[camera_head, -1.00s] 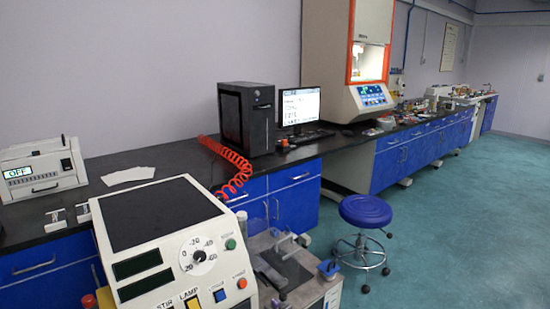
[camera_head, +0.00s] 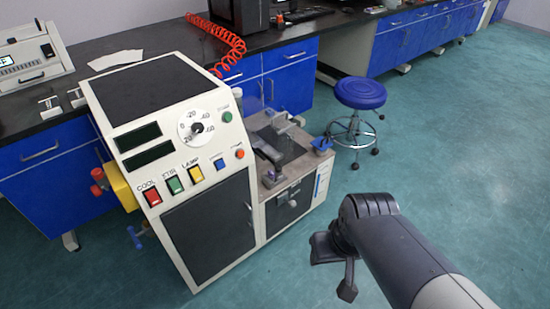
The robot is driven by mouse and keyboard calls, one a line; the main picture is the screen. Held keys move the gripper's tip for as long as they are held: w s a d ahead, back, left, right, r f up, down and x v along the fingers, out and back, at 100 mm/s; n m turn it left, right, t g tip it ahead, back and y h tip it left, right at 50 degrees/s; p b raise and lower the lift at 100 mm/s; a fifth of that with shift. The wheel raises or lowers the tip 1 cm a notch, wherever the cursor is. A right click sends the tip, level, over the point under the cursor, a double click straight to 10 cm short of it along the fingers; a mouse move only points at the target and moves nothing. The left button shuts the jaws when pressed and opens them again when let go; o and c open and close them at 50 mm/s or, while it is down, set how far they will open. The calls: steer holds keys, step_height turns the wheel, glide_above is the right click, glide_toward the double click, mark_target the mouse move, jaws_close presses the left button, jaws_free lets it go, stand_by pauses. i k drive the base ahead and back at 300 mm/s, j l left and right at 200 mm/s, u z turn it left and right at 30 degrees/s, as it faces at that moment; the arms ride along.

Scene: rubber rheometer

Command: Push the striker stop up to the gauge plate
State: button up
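A cream instrument with a dial and coloured switches (camera_head: 195,170) stands on the floor left of centre. Its lower right deck (camera_head: 300,165) carries a grey metal mechanism (camera_head: 267,148), a small blue part (camera_head: 322,145) at the right edge and a small purple-grey part (camera_head: 269,178) at the front. I cannot tell which small part is the striker stop or the gauge plate. My gripper (camera_head: 335,267) is dark and hangs over the floor, right of and in front of the deck, apart from it. Nothing shows in it; its finger gap is unclear.
A blue stool (camera_head: 360,93) stands behind and right of the deck. A black-topped bench with blue cabinets (camera_head: 290,55) runs along the back. A red coiled hose (camera_head: 228,42) hangs behind the instrument. The green floor (camera_head: 470,180) at right is clear.

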mark_target(278, 168)
steer(key=i+j, duration=0.15)
steer(key=i, duration=0.25)
steer(key=i+j, duration=0.2)
steer(key=i, duration=0.15)
steer(key=i+j, duration=0.15)
steer(key=i, duration=0.25)
